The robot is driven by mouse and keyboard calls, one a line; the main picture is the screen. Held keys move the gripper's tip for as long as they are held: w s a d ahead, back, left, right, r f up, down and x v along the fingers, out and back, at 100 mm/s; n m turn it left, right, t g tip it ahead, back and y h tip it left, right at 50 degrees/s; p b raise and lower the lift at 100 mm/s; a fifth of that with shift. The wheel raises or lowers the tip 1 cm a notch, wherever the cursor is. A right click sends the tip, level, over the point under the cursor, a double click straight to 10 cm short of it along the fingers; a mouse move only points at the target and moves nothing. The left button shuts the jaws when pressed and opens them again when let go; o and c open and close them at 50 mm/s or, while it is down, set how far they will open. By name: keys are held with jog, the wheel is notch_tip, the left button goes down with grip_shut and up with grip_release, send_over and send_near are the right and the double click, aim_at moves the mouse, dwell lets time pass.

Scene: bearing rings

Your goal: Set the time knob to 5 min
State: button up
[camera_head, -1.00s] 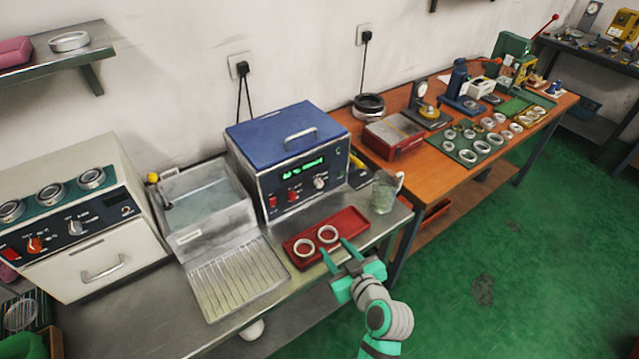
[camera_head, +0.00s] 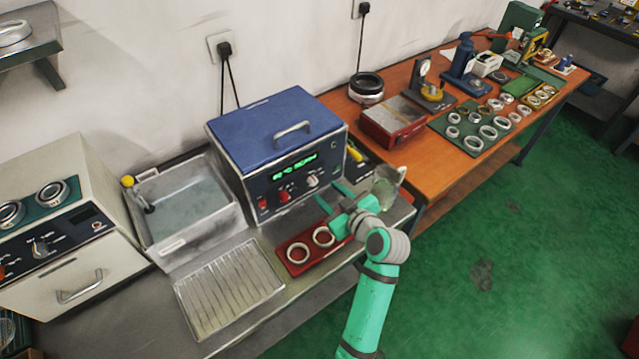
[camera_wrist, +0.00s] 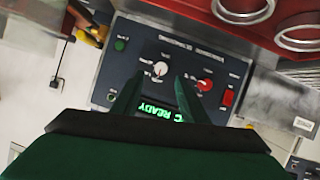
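A blue-lidded machine (camera_head: 275,133) has a dark front panel with a green display. Its white-pointered knob (camera_head: 312,181) is at the right of the panel. A red knob (camera_head: 284,196) sits left of it. In the wrist view the panel is upside down, with the pale knob (camera_wrist: 160,69) and the red knob (camera_wrist: 205,85). The printed labels are too small to read, so I cannot tell which is the time knob. My gripper (camera_head: 325,191) is open and empty in front of the pale knob. In the wrist view my gripper (camera_wrist: 158,80) has its fingertips either side of that knob; contact is unclear.
A red tray (camera_head: 290,268) with two metal rings lies below the panel. A glass beaker (camera_head: 386,188) stands close to my wrist on the right. A water basin (camera_head: 190,207) and a ribbed drainer (camera_head: 228,296) are at left. A white oven (camera_head: 70,230) with knobs stands further left.

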aim_at(315, 183)
jog(key=x, duration=0.5)
jog(key=shift+a, duration=0.3)
jog(key=shift+w+a+f, duration=0.15)
jog(key=shift+w+f, duration=0.05)
jog(key=shift+w, duration=0.35)
grip_shut()
